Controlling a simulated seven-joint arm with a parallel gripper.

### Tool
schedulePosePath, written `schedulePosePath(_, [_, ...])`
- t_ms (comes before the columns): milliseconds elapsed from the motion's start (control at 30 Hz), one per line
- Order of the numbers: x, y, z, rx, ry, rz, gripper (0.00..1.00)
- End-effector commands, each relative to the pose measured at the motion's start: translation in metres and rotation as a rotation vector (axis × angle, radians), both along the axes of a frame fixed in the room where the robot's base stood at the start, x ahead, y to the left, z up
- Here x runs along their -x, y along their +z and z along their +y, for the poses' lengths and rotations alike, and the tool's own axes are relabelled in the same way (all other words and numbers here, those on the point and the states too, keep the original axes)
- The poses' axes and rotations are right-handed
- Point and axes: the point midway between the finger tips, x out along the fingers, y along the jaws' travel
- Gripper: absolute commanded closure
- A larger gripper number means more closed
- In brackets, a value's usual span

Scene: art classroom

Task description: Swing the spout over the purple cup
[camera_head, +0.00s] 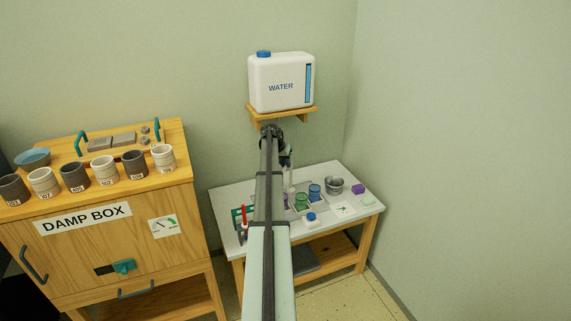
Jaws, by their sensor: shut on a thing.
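The white water tank (281,84) stands on a small wooden wall shelf. My arm reaches up in front of the white table, and my gripper (287,161) is below the shelf, mostly hidden behind the arm. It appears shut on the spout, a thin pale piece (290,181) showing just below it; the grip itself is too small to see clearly.
A green cup (301,202) and a blue cup (315,192) stand right of the purple one. The damp box (150,246) stands left.

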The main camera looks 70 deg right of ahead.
Motion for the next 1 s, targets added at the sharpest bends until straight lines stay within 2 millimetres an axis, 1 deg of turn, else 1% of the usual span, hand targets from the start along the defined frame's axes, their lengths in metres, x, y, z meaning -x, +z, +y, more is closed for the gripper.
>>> schedulePosePath(267, [0.000,0.000,0.000,-0.001,0.000,0.001,1.00])
schedulePosePath(300, [0.000,0.000,0.000,-0.001,0.001,0.000,0.81])
schedulePosePath(533, [0.000,0.000,0.000,0.000,0.001,0.000,0.59])
schedulePosePath(833, [0.000,0.002,0.001,0.000,0.001,0.000,0.58])
schedulePosePath(933, [-0.001,0.008,0.004,0.001,0.001,-0.001,0.58])
schedulePosePath(1000, [-0.003,0.016,0.007,0.002,0.002,-0.001,0.58])
